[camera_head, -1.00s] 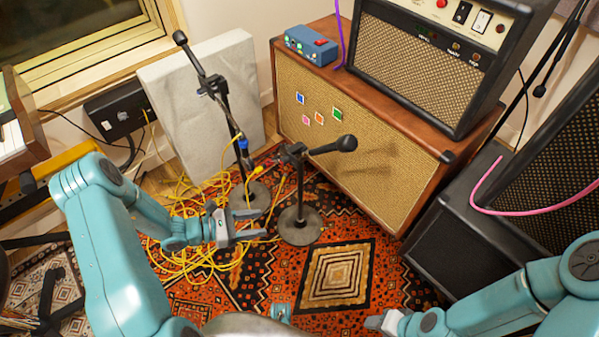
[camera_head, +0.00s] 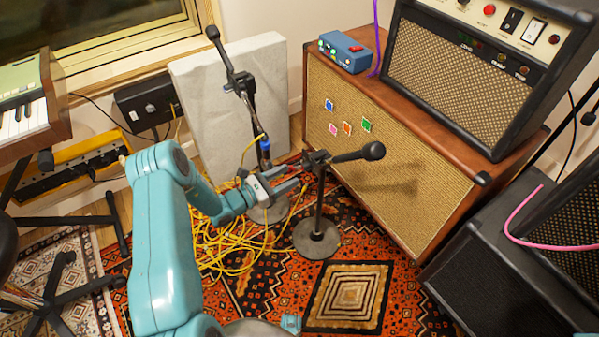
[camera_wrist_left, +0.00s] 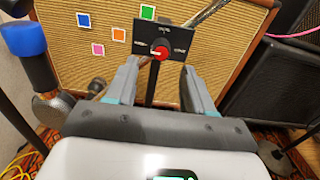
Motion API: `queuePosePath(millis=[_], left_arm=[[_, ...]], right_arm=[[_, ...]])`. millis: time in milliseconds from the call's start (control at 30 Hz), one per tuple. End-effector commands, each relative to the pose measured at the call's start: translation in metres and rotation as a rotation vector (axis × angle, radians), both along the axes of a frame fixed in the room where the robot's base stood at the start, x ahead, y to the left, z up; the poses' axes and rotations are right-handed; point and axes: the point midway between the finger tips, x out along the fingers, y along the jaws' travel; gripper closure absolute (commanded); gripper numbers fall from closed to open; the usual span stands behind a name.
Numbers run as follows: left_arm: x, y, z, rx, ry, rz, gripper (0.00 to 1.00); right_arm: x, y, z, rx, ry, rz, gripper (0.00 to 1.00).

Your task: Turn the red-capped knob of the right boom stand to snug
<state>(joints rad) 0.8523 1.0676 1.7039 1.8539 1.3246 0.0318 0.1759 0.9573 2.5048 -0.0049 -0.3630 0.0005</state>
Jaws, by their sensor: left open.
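The right boom stand (camera_head: 318,205) stands on the rug with a round grey base and a black boom pointing right. Its red-capped knob (camera_wrist_left: 160,52) shows in the left wrist view, in front of a small black plate (camera_wrist_left: 142,36) with white lettering too small to read surely. My left gripper (camera_head: 295,178) is open beside the upper pole of this stand. In the left wrist view its two fingers (camera_wrist_left: 159,72) lie left and right of the knob's line, with the knob just beyond the tips; I see no contact. My right gripper is out of view.
The left boom stand (camera_head: 247,105) with a blue part (camera_head: 265,146) is close behind my left gripper. Yellow cable (camera_head: 225,250) lies tangled on the rug below. A wooden speaker cabinet (camera_head: 395,175) stands behind the right stand. The patterned rug (camera_head: 395,300) is clear in front.

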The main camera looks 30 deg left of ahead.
Motion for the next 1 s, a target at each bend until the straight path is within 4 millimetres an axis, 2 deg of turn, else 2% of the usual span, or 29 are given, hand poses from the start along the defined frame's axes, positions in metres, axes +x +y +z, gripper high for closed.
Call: queuePosePath(millis=[100, 233, 400, 633, 800, 1000], left_arm=[[0.023, -0.011, -0.001, 0.0, -0.002, -0.005, 0.48], [0.039, -0.018, -0.001, 0.001, 0.0, -0.005, 0.48], [0.047, -0.021, 0.0, -0.001, 0.0, -0.004, 0.48], [0.047, -0.021, 0.0, -0.001, 0.001, -0.003, 0.48], [0.047, -0.02, 0.0, -0.001, 0.001, -0.003, 1.0], [0.046, -0.02, 0.0, 0.005, -0.001, -0.004, 1.0]], right_arm=[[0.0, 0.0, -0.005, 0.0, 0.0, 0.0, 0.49], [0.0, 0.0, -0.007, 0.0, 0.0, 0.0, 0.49], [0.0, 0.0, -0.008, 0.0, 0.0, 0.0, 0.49], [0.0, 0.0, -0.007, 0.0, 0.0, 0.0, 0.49], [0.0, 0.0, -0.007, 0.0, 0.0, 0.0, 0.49], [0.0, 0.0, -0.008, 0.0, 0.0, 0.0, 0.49]])
